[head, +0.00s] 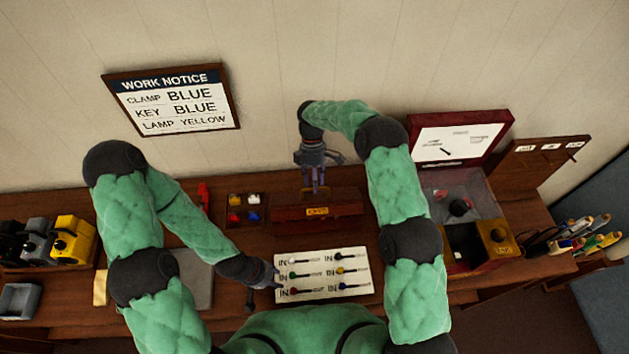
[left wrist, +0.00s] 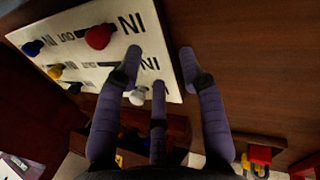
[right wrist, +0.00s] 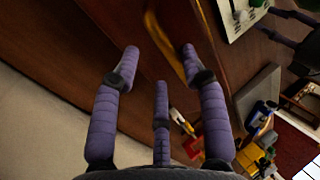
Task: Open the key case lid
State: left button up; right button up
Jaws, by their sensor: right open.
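The key case (head: 290,219) is a dark reddish-brown wooden box with a yellow label, at the back middle of the table. Its lid looks closed. My right gripper (head: 318,188) is open and points down just above the case's back part. In the right wrist view the gripper (right wrist: 160,52) has its fingers apart, with a brown surface and a yellow strip (right wrist: 168,42) beyond them; I cannot tell whether they touch. My left gripper (head: 276,280) is at the left edge of the white key board (head: 324,297). In the left wrist view that gripper (left wrist: 160,62) is open and empty.
A small tray (head: 245,222) of coloured pieces is left of the case. An open red-lidded box (head: 460,163) stands to the right. A work notice (head: 172,100) hangs on the wall.

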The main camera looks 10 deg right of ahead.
jog(key=v, duration=0.7)
jog(key=shift+r, duration=0.15)
jog(key=shift+w, duration=0.1)
dwell(0.3)
